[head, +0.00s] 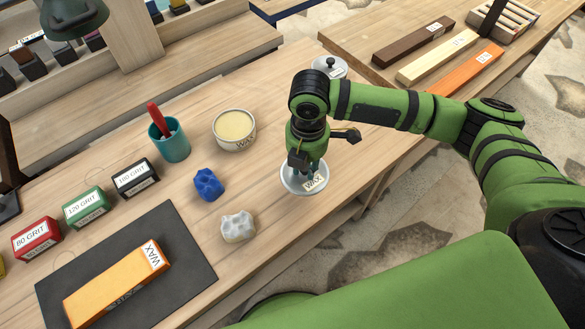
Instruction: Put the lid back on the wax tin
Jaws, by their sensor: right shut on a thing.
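The wax tin (234,139) stands open on the bench in the head view, left of my right gripper, with pale yellow wax showing inside and a WAX label on its side. A round whitish lid (290,183) with a WAX label is below my right gripper (308,166), near the bench's front edge. My right gripper points down and is shut on the lid at its middle; its fingertips are partly hidden. I cannot tell whether the lid rests on the bench or is just above it. My left gripper is not in view.
A blue lump (208,185) and a whitish lump (238,227) lie left of the lid. A teal cup (171,144) stands left of the tin. Grit blocks and a dark mat (190,262) fill the left.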

